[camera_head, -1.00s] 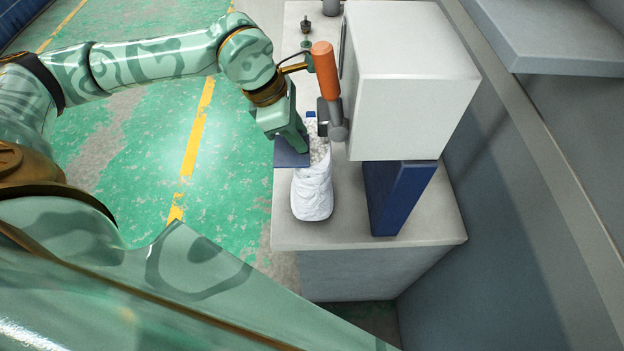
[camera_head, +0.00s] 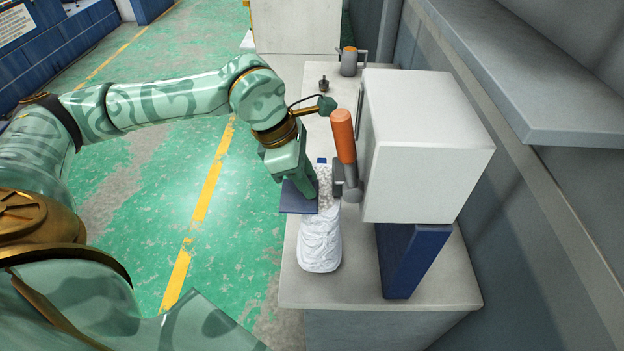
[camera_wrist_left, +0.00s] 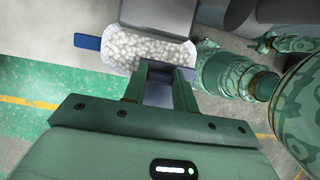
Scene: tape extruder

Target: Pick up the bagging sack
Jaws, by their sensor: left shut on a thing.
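The bagging sack (camera_head: 320,245) is a white bag standing on the light grey bench beside the machine, with its top open. White pellets fill its mouth, which also shows in the left wrist view (camera_wrist_left: 135,50). The exact contact is partly hidden by the fingers. My right gripper is not in view.
The white machine box (camera_head: 430,145) on a blue support (camera_head: 408,262) stands close to the right of the sack. An orange-handled lever (camera_head: 343,140) rises right behind the sack's mouth. The green floor (camera_head: 150,180) to the left is clear.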

